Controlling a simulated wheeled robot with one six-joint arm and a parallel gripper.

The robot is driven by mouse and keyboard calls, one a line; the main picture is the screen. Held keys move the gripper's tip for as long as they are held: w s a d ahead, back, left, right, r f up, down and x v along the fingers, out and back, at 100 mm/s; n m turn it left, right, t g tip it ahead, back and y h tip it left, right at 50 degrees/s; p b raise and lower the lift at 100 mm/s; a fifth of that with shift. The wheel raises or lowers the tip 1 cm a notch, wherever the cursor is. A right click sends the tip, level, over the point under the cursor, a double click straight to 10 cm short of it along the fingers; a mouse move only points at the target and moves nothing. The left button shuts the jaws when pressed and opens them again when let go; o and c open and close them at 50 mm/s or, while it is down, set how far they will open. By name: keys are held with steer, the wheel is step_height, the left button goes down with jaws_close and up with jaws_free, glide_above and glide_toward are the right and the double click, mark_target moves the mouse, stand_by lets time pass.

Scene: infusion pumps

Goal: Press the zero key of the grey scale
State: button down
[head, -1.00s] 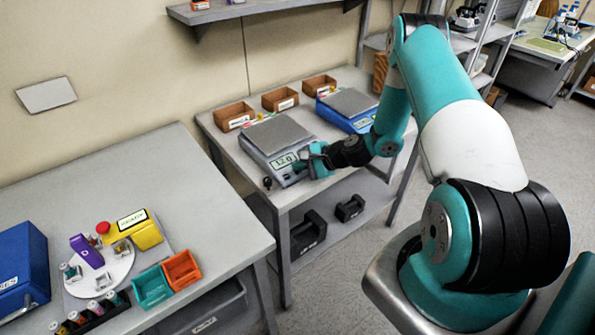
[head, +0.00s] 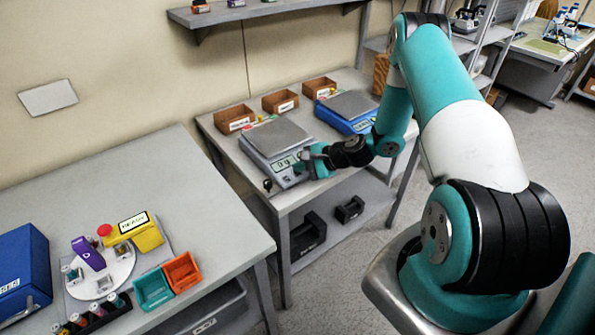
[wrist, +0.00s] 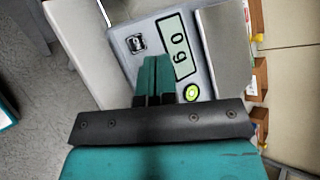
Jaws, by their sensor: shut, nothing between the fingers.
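The grey scale (head: 277,137) stands on the far bench, with its flat weighing plate on top and a lit display on its front panel. In the wrist view the panel (wrist: 121,32) carries a display (wrist: 179,48), a dark square key (wrist: 136,43) and a round yellow-green key (wrist: 192,93). I cannot read which is the zero key. My gripper (wrist: 155,60) is shut and empty, its teal fingertips over the panel between the two keys, beside the display. They hide part of the panel; contact cannot be told. In the head view my gripper (head: 302,165) is at the scale's front.
A blue scale (head: 345,112) stands right of the grey one. Several brown bins (head: 280,101) line the wall behind. A small black knob (head: 267,184) is near the bench's front corner. The near bench (head: 110,185) holds coloured boxes and a blue case.

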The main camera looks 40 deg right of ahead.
steer(key=shift+r, duration=0.1)
steer(key=r+p, duration=0.1)
steer(key=r, duration=0.1)
steer(key=s+r+p, duration=0.1)
steer(key=r+p, duration=0.1)
steer(key=shift+s+r+p, duration=0.15)
steer(key=shift+r+p, duration=0.15)
steer(key=shift+r, duration=0.1)
stand_by(0.8)
